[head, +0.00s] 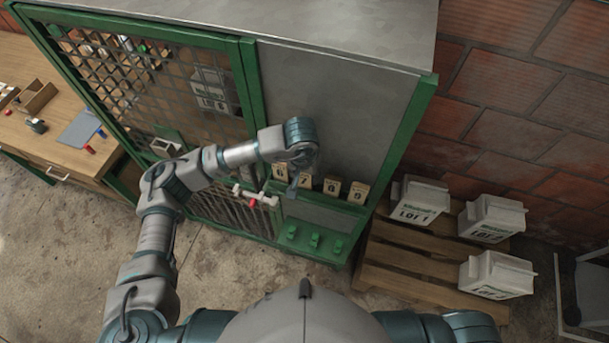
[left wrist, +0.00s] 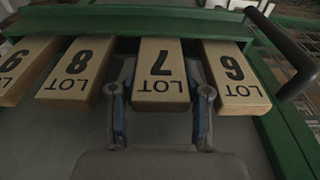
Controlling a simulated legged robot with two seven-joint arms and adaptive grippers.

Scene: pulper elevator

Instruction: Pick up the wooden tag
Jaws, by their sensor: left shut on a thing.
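My right gripper is not in view.
Green parts (head: 315,241) sit on the cabinet front below the tags. White LOT boxes (head: 420,200) stand on a wooden pallet (head: 395,265) at the right. A wooden workbench (head: 60,150) stands at the left. The concrete floor at lower left is clear.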

